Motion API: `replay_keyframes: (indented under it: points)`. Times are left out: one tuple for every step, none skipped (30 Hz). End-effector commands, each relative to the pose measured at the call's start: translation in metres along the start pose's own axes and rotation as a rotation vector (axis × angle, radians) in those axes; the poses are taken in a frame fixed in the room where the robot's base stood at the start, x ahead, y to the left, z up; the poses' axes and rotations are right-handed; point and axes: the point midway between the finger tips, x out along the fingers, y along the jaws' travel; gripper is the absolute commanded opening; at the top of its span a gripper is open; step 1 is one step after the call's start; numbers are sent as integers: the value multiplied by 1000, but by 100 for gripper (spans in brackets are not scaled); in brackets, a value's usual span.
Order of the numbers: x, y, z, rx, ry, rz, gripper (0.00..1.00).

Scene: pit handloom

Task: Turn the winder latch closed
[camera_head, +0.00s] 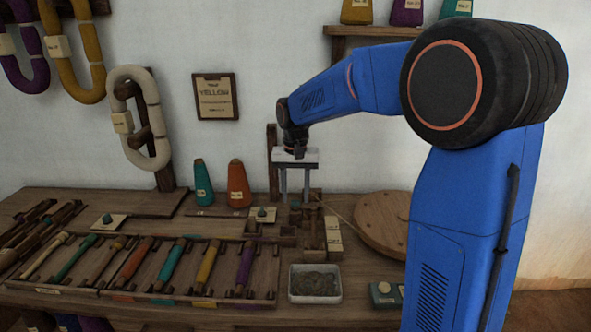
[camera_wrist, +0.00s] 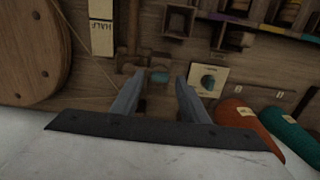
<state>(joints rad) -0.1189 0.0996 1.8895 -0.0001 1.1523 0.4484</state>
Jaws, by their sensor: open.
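My gripper (camera_head: 295,196) points straight down over the back middle of the bench, its two grey fingers apart with nothing held. In the wrist view the gripper (camera_wrist: 160,84) frames a small teal piece (camera_wrist: 160,76) on a wooden mount, seen between and just beyond the fingertips. This piece looks like the winder latch; its turn is hard to read. Whether the fingers are level with it or above it, I cannot tell. In the head view the teal piece (camera_head: 296,204) is small and partly hidden by the fingers. A separate teal knob sits on a cream plate (camera_wrist: 207,80) beside it.
An orange cone (camera_head: 239,184) and a teal cone (camera_head: 203,182) stand left of my gripper. A round wooden disc (camera_head: 383,220) lies to the right. A grey tray (camera_head: 315,284) and a rack of coloured bobbins (camera_head: 168,266) are in front. A dark post (camera_head: 272,160) rises close behind.

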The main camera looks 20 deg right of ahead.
Motion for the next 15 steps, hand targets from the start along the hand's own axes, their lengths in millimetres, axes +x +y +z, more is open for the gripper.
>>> replay_keyframes:
  points:
    - [-8,0,-1,0,3,-1,41]
    - [-12,0,0,0,2,-1,41]
    - [-19,0,0,0,3,-1,41]
    - [-25,0,-1,0,4,-2,41]
    - [-31,0,0,0,3,-2,41]
    - [-39,0,0,0,4,-2,41]
    - [-46,0,0,0,4,-2,41]
    - [-51,0,0,0,4,-2,41]
    - [-59,0,0,0,3,-2,41]
    - [-65,0,-1,0,4,-2,41]
    - [-71,0,-1,0,4,-2,41]
    - [-79,0,0,0,3,-1,41]
    - [-85,0,-1,0,4,-2,41]
    - [-91,0,0,0,3,-1,41]
    - [-99,0,-1,0,4,-2,41]
